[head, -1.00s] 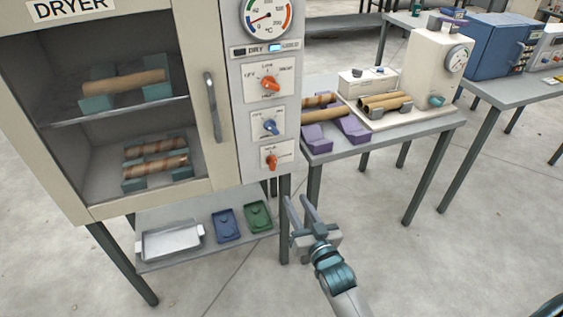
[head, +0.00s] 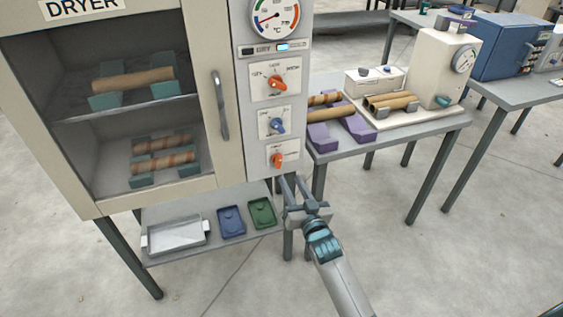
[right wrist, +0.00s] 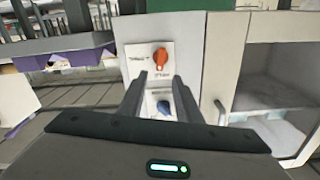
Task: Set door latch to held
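The dryer's control panel (head: 272,115) carries three knobs in a column. The lowest is an orange knob (head: 277,160) on a white plate whose lettering is too small to read; it may be the door latch. My right gripper (head: 290,181) is open and empty, just below this knob and apart from it. In the right wrist view the picture is turned over: the orange knob (right wrist: 160,58) shows beyond and between the open fingers (right wrist: 160,76). My left gripper is not in view.
Above are a blue knob (head: 276,126), another orange knob (head: 277,83) and a dial (head: 274,16). The dryer door's handle (head: 220,105) is left of the panel. A shelf below holds a metal tray (head: 177,236). A table with purple cradles (head: 322,138) stands at right.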

